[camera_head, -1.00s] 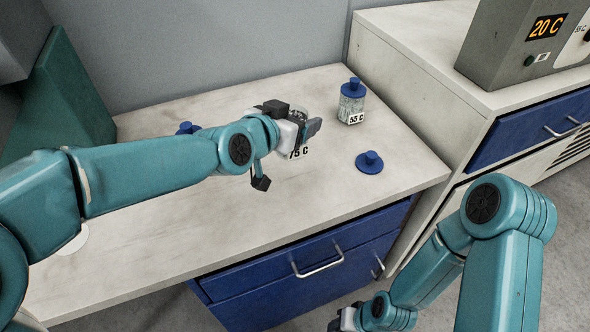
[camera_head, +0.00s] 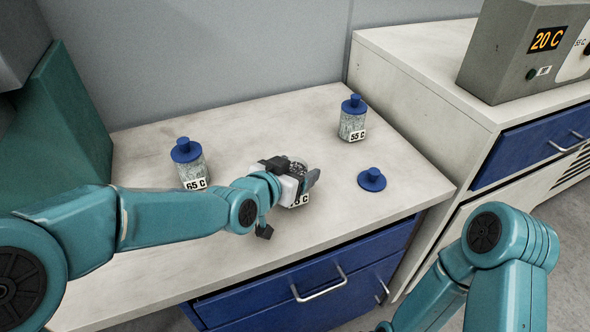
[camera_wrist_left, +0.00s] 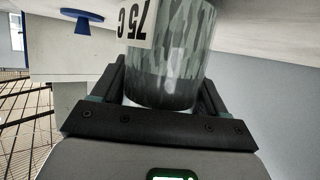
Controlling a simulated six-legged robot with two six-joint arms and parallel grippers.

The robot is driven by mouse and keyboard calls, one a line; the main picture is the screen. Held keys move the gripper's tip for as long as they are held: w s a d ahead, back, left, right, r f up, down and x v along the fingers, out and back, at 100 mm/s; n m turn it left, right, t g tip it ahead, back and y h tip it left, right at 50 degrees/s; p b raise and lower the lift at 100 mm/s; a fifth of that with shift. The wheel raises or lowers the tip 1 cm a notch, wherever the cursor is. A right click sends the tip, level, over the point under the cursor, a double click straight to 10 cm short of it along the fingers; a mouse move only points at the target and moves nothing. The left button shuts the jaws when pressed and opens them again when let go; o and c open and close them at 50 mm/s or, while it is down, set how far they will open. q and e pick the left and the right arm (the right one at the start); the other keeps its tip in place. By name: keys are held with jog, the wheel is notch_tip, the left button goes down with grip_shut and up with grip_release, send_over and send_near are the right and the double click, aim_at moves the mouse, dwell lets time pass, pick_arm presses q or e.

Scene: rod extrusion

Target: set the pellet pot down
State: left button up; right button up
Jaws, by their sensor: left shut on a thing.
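My left gripper (camera_head: 304,184) is shut on the pellet pot, a clear, open-topped jar (camera_head: 298,166) with grey pellets. Its white label is partly hidden in the head view; in the left wrist view the pot (camera_wrist_left: 170,62) shows "75 C", with a finger on each side. The pot is over the front middle of the pale worktop (camera_head: 250,125); I cannot tell whether its base touches. A loose blue lid with a knob (camera_head: 371,180) lies on the worktop to the right of the pot. My right gripper is out of view; only its arm shows at lower right.
A blue-lidded jar marked 65 C (camera_head: 193,167) stands left of the held pot, behind my left arm. Another marked 55 C (camera_head: 352,122) stands at the back right. A grey heater box reading 20 C (camera_head: 522,50) sits on the right cabinet. The worktop's back middle is clear.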

pick_arm(q)
jog(key=o, duration=1.6)
jog(key=shift+c, duration=0.2)
jog(key=shift+r, duration=0.2)
jog(key=v, duration=1.2)
jog(key=shift+f, duration=0.1)
